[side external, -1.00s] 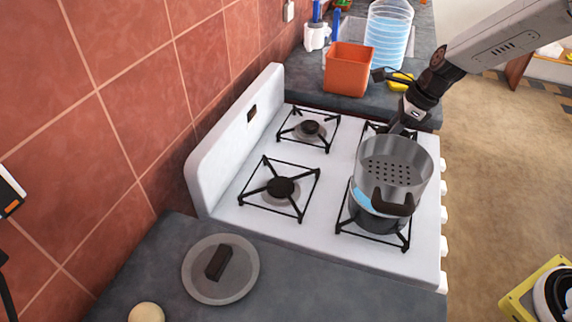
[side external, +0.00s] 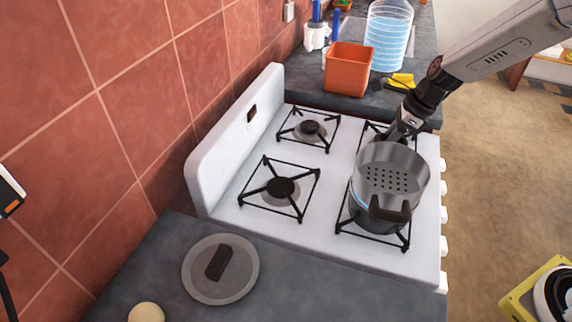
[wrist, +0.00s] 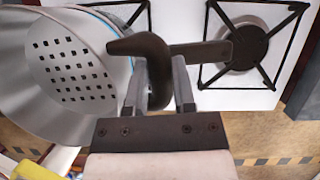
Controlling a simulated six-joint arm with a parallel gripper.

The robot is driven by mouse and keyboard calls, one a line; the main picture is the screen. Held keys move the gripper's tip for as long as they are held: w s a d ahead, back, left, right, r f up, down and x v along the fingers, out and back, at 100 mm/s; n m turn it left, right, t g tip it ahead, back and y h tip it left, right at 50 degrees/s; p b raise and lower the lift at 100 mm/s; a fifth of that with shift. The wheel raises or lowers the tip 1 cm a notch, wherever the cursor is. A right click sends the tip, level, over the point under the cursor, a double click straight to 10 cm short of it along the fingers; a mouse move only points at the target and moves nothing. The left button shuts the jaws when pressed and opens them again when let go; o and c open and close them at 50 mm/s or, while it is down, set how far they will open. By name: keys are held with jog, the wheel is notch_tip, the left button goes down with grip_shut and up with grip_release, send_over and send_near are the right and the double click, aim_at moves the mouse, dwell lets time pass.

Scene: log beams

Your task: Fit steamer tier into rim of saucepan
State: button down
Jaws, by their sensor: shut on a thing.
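The steamer tier (side external: 408,160) is a grey metal pot with a perforated base and dark handles. It sits directly over the saucepan (side external: 366,216), which stands on the front right burner. A thin strip of blue shows at the left between them; I cannot tell whether the tier is seated in the rim. The tier's near handle (side external: 391,208) hides part of the saucepan. My gripper (side external: 403,136) is at the tier's far side. In the wrist view, my gripper (wrist: 160,88) is shut on the tier's dark handle (wrist: 142,45), with the perforated base (wrist: 75,70) to the left.
A lid with a dark handle (side external: 237,283) lies on the near counter beside a pale round object (side external: 146,314). The left burners (side external: 281,187) are empty. An orange container (side external: 347,70), a clear blue-tinted bucket (side external: 389,38) and a yellow item (side external: 401,80) stand on the far counter.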

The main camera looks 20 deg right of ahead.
jog(key=shift+f, duration=0.25)
grip_release()
dwell(0.3)
jog(key=shift+r, duration=0.1)
jog(key=v, duration=0.9)
jog(key=shift+r, duration=0.35)
dwell(0.3)
jog(key=shift+s+d+r, duration=0.15)
jog(key=shift+s, duration=0.05)
dwell(0.9)
jog(key=v, duration=0.9)
jog(key=shift+r, duration=0.3)
dwell(0.3)
jog(key=shift+d, duration=0.1)
dwell(0.4)
